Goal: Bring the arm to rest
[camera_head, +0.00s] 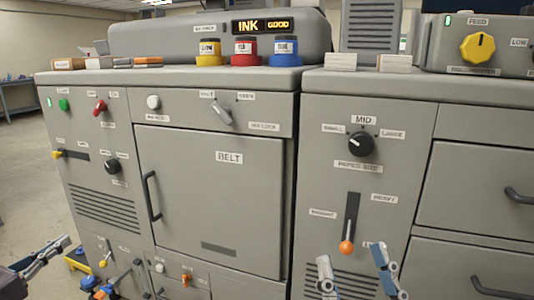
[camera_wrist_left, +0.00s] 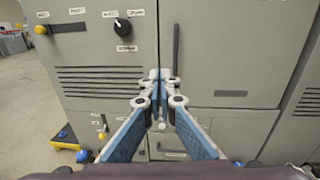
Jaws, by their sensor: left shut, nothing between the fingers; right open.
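My left gripper (camera_head: 62,243) is at the lower left of the head view, in front of the grey cabinet's left side. In the left wrist view its blue-padded fingers (camera_wrist_left: 158,76) meet at the tips, with nothing between them. Behind the tips are the cabinet front and the belt door's dark vertical handle (camera_wrist_left: 176,45). My right gripper (camera_head: 358,272) is at the bottom of the head view, right of centre. Its two fingers stand well apart and empty, below the orange-knobbed lever (camera_head: 346,247). I cannot tell how far the fingers are from the panel.
The grey machine front fills most of the view, with the closed BELT door (camera_head: 210,190) and a black paper size knob (camera_head: 361,144). Yellow, red and blue ink jars (camera_head: 246,52) stand on top. A yellow thing (camera_head: 78,262) is low at left. Open floor (camera_head: 28,160) shows at far left.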

